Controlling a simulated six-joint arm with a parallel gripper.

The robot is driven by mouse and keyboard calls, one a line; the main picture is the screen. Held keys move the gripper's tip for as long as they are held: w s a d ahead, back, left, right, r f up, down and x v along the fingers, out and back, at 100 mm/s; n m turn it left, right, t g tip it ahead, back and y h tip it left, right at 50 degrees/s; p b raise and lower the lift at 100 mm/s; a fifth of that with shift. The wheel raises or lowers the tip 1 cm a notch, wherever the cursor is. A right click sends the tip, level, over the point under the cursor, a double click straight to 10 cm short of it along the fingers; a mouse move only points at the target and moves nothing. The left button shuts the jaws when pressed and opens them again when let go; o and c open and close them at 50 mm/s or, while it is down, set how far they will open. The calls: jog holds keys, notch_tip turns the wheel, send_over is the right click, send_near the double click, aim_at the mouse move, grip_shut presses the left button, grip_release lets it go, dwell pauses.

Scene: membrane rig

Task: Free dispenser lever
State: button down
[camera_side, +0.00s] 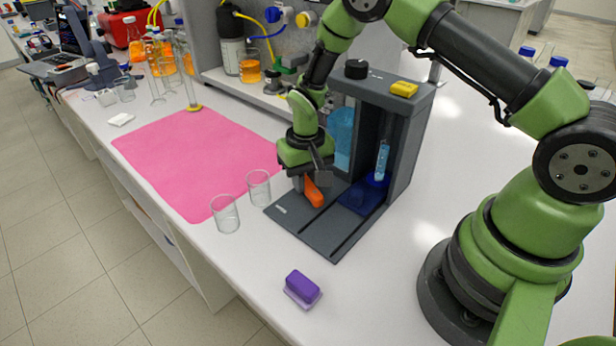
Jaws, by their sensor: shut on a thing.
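The dispenser (416,125) is a dark grey stand with a flat base plate, a black knob and a yellow block on top. A blue container and a clear tube with blue liquid show inside it. An orange lever (314,193) sticks out low at the front, over the base plate. My gripper (308,184) is at this orange piece, shut on it. The green gripper body covers the lever's upper end, so how it joins the dispenser is hidden.
Two empty glass beakers (225,214) stand left of the base plate. A pink mat (195,155) lies clear behind them. A purple block (302,287) sits near the front bench edge. Glassware and orange-filled flasks (163,60) stand at the back left.

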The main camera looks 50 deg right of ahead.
aim_at(296, 199)
jog(key=n, duration=0.1)
jog(key=a+n, duration=0.1)
jog(key=n, duration=0.1)
jog(key=a+n, duration=0.1)
jog(key=n, duration=0.1)
jog(key=shift+w, duration=0.1)
jog(key=shift+s+a+n, duration=0.15)
jog(key=shift+a+n, duration=0.15)
jog(key=shift+n, duration=0.95)
jog(key=shift+s+a+n, duration=0.1)
jog(key=shift+a+n, duration=0.2)
jog(key=shift+n, duration=0.95)
jog(key=c, duration=1)
grip_release()
jog(key=shift+o, duration=0.2)
jog(key=shift+r, duration=0.1)
notch_tip(296, 199, up, 10)
